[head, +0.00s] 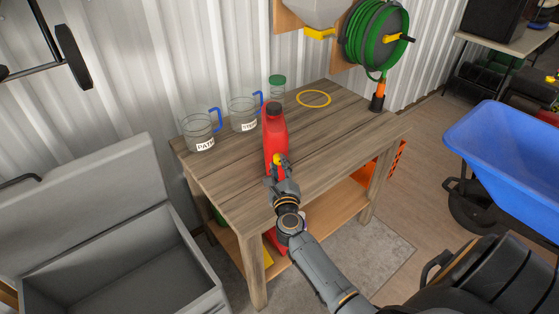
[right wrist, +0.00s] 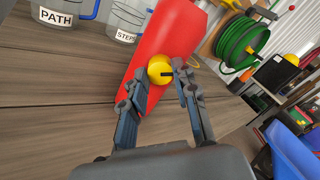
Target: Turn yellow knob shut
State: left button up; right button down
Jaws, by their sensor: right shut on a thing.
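A red jug (head: 274,135) with a dark cap stands upright on the wooden table (head: 330,130). A yellow knob (right wrist: 160,69) with a dark slot or bar sits low on its near side. The knob also shows in the head view (head: 277,159), partly hidden by my right gripper (head: 279,170). In the right wrist view my right gripper (right wrist: 158,78) has its fingers on either side of the knob, shut on it. How far the knob is turned cannot be told. My left gripper is not in view.
Two clear jugs labelled PATH (head: 199,130) and STEPS (head: 243,115) and a green-lidded jar (head: 277,88) stand left of and behind the red jug. A yellow ring (head: 314,99) marks a bare table spot. A blue wheelbarrow (head: 510,145) is at right.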

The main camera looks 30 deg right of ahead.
jog(key=n+p, duration=0.4)
jog(key=n, duration=0.2)
jog(key=shift+n, duration=0.3)
jog(key=n+p, duration=0.1)
jog(key=n, duration=0.2)
jog(key=shift+n+p, duration=0.4)
jog(key=shift+f+n, duration=0.1)
jog(key=shift+n, duration=0.5)
jog(key=shift+n+p, duration=0.3)
jog(key=c, duration=1)
grip_release()
jog(key=v, duration=1.2)
